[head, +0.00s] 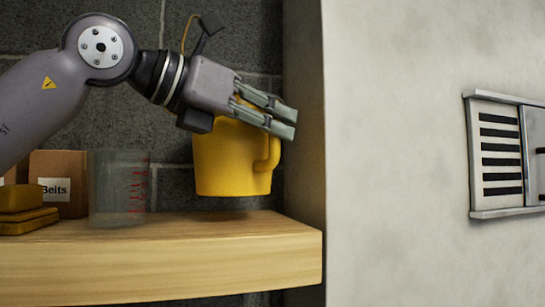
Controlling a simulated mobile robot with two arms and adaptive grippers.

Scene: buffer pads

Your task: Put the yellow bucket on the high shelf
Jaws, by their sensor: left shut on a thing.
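The yellow bucket (228,160) is upright in the head view, with a handle on its right side. My left gripper (278,118) comes in from the left and is shut on the bucket at its top, hiding part of the rim. The bucket's bottom hangs a little above the wooden shelf (180,265), over its right part, with a soft shadow on the board below. My right gripper is out of view.
A clear measuring beaker (118,190) with red marks stands left of the bucket. A cardboard box (62,180) labelled "Belts" and yellow-brown sponge-like blocks (28,208) sit further left. A pale wall (400,150) bounds the shelf's right side. A vent (500,155) is on it.

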